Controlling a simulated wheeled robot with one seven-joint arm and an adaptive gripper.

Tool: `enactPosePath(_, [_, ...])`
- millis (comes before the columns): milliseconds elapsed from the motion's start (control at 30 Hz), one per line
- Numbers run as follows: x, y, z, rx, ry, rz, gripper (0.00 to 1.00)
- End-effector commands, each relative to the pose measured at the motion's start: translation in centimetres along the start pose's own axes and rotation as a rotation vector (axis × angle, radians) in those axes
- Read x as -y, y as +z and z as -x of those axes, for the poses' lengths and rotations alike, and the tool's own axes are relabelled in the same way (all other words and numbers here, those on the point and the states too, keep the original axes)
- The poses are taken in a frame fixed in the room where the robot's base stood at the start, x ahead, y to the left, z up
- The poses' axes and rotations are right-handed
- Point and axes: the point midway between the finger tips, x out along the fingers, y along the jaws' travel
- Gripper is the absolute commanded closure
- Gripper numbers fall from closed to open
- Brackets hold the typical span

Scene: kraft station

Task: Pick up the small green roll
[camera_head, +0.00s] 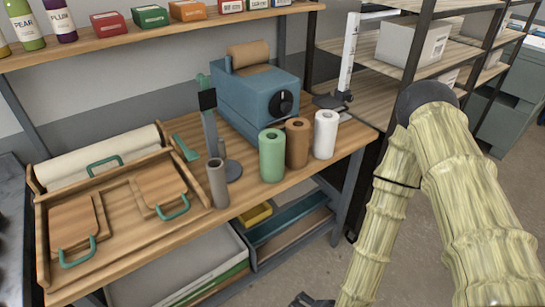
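The small green roll (272,156) stands upright near the right front edge of the wooden workbench (245,190). A brown roll (297,144) stands upright close to its right, and a white roll (325,134) stands farther right. A thin grey-brown roll (218,183) stands to its left. My arm comes down on the right side of the picture, clear of the bench. A dark part that looks like my gripper (311,299) shows at the bottom edge, below and in front of the rolls. It is mostly cut off, so its opening cannot be told.
A blue machine (248,100) with a black knob stands behind the rolls. A green-grey upright post (209,120) stands behind the thin roll. A wooden tray (105,208) with green handles fills the bench's left. Shelves (370,75) stand behind my arm. Open floor (300,260) lies before the bench.

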Motion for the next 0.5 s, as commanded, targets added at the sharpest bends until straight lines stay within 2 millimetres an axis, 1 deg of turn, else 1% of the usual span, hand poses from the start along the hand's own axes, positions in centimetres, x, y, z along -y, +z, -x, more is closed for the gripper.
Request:
enactPosePath(33, [2.6, -0.6, -0.2, -0.016, -0.064, -0.096, 0.06])
enactPosePath(67, [4.1, -0.9, -0.3, -0.025, -0.102, -0.161, 0.06])
enactPosePath(100, [6.2, -1.4, -0.4, -0.033, -0.155, -0.246, 0.06])
enactPosePath(167, [9.2, -2.2, -0.3, -0.039, -0.237, -0.376, 0.06])
enactPosePath(200, [11.2, -2.8, -0.1, -0.041, -0.291, -0.462, 0.06])
enactPosePath(267, [14.2, -3.7, 0.4, -0.035, -0.376, -0.593, 0.06])
enactPosePath(300, [16.1, -4.5, 0.9, -0.029, -0.434, -0.68, 0.06])
enactPosePath(367, [19.0, -5.7, 1.8, -0.011, -0.521, -0.81, 0.06])
enactPosePath(400, [20.8, -6.5, 2.5, 0.005, -0.581, -0.895, 0.06])
enactPosePath(467, [23.6, -7.9, 3.8, 0.034, -0.673, -1.023, 0.06])
enactPosePath(500, [25.3, -8.8, 4.7, 0.06, -0.734, -1.107, 0.06])
